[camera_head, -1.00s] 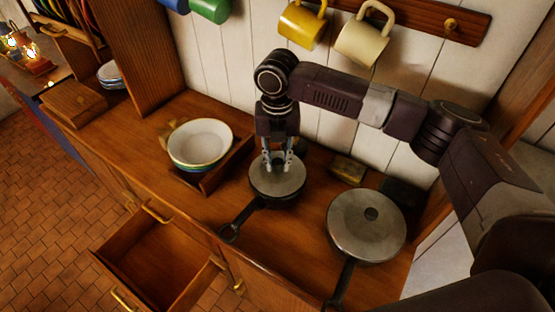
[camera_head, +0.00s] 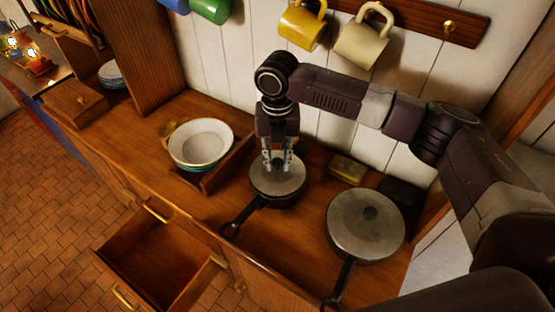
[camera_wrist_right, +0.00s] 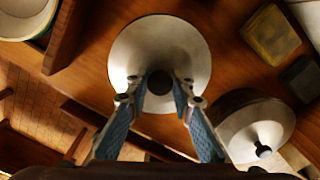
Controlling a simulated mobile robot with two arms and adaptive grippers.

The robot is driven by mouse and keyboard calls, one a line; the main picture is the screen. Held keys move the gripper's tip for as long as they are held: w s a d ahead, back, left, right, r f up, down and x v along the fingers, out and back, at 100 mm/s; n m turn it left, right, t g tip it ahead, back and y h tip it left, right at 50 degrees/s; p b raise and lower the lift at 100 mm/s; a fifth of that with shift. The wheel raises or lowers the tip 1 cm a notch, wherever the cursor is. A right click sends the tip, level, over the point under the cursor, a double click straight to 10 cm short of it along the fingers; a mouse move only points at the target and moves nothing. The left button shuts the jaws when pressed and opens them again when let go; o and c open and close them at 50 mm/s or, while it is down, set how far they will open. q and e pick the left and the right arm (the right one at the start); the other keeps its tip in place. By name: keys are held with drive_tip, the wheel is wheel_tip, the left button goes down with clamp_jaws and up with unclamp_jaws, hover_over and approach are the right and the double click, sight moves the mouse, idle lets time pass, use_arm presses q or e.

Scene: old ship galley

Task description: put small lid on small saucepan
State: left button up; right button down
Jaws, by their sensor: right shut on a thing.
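The small lid (camera_head: 291,184) is a round grey metal disc with a dark knob. It lies over the small saucepan (camera_head: 243,218), whose dark handle points toward the counter's front. The lid looks about level and centred; whether it touches the rim all round I cannot tell. My right gripper (camera_head: 278,167) comes down from above, shut on the lid's knob. In the right wrist view the small lid (camera_wrist_right: 160,38) is under my right gripper (camera_wrist_right: 160,82), with a finger on each side of the knob. My left gripper is not in view.
A larger lidded pan (camera_head: 365,225) stands to the right. White bowls (camera_head: 201,143) sit in a wooden holder to the left. A yellowish block (camera_head: 347,169) and a dark block (camera_head: 399,192) lie by the wall. A drawer (camera_head: 160,262) is open in front. Mugs (camera_head: 364,40) hang above.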

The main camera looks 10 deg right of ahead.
drive_tip(key=shift+p, duration=0.45)
drive_tip(key=shift+f, duration=0.45)
idle(0.7)
drive_tip(key=c, duration=1.6)
unclamp_jaws()
drive_tip(key=shift+r+p, duration=0.1)
drive_tip(key=shift+p, duration=0.2)
drive_tip(key=shift+r+p, duration=3.4)
drive_tip(key=shift+r, duration=0.05)
drive_tip(key=shift+f, duration=0.1)
